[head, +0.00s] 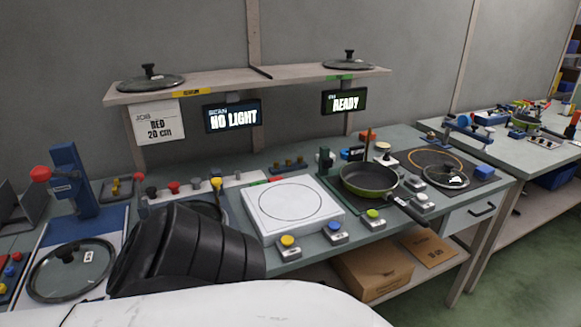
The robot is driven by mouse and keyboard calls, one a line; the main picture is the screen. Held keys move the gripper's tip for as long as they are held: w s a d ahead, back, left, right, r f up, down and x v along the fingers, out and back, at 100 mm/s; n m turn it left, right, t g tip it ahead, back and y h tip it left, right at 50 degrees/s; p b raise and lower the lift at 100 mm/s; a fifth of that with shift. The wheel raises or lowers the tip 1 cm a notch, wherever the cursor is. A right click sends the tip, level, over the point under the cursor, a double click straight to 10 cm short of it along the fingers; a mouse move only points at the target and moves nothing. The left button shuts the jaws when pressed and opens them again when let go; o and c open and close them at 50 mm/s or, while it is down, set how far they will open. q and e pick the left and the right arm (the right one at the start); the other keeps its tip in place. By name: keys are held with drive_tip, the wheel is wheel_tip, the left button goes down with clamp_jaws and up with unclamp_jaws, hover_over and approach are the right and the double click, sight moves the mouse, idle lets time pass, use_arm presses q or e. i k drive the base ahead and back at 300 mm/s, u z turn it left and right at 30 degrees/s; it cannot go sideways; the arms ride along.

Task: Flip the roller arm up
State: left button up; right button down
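I cannot tell for certain which part is the roller arm. A blue upright stand (74,181) with a red ball knob (40,174) on its left side stands at the left. A small dark green upright fixture (325,160) stands beside a green-rimmed frying pan (369,181) at the middle right. A black ribbed part of my arm covers the front left of the bench and hides what lies behind it. No fingertips of either gripper show.
A white square plate (291,209) with a drawn circle sits mid-bench. Button boxes (288,246) line the front. A glass lid (72,271) lies front left; another (447,176) lies at right. A shelf (245,79) bears two lids above signs reading "NO LIGHT" and "READY".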

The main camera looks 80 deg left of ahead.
sight(215, 183)
drive_tip(key=i, duration=0.7)
drive_tip(key=u, duration=2.95)
